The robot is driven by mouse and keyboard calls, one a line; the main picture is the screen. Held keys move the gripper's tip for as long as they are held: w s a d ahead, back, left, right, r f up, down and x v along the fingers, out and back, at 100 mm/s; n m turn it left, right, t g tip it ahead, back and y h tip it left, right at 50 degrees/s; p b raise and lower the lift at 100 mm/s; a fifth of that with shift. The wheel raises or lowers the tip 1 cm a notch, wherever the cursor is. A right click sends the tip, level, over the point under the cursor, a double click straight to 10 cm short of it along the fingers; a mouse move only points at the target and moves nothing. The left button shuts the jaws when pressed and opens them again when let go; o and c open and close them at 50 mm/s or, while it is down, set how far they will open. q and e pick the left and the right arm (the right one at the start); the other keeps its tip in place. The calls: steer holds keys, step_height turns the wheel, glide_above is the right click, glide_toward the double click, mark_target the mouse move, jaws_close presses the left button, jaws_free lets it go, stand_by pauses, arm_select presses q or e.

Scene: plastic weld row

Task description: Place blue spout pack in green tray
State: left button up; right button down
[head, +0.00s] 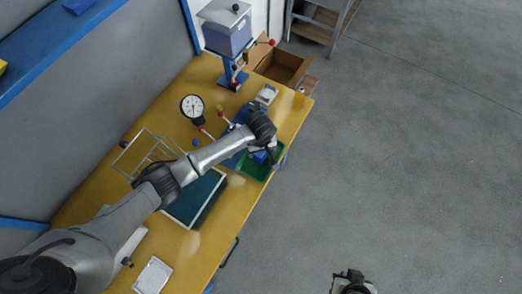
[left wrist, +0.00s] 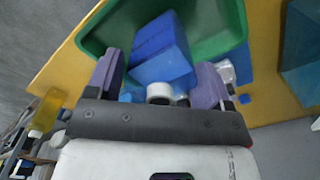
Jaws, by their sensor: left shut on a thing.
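The green tray (head: 254,171) is at the right edge of the yellow bench, partly under my left gripper (head: 262,152). In the left wrist view the green tray (left wrist: 212,45) spans the top, just beyond the fingers. My left gripper (left wrist: 157,88) is shut on the blue spout pack (left wrist: 165,68), whose white round spout points back toward the wrist. The pack overlaps the tray's inside in this view; whether it touches the floor of the tray cannot be told. Another blue face shows just beyond it. My right gripper (head: 352,283) is at the bottom edge, mostly cut off.
A round dial gauge (head: 192,106) and a wire rack (head: 150,152) stand on the yellow bench (head: 160,235). A dark teal panel with a pale rim (head: 196,198) lies near the tray. A blue press (head: 232,68) stands at the far end. Open grey floor lies to the right.

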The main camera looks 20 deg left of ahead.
arm_select(q)
steer(key=shift+f, duration=0.3)
steer(key=shift+f, duration=0.1)
steer(key=o, duration=1.3)
step_height(320, 180, up, 12)
steer(key=shift+r, duration=0.15)
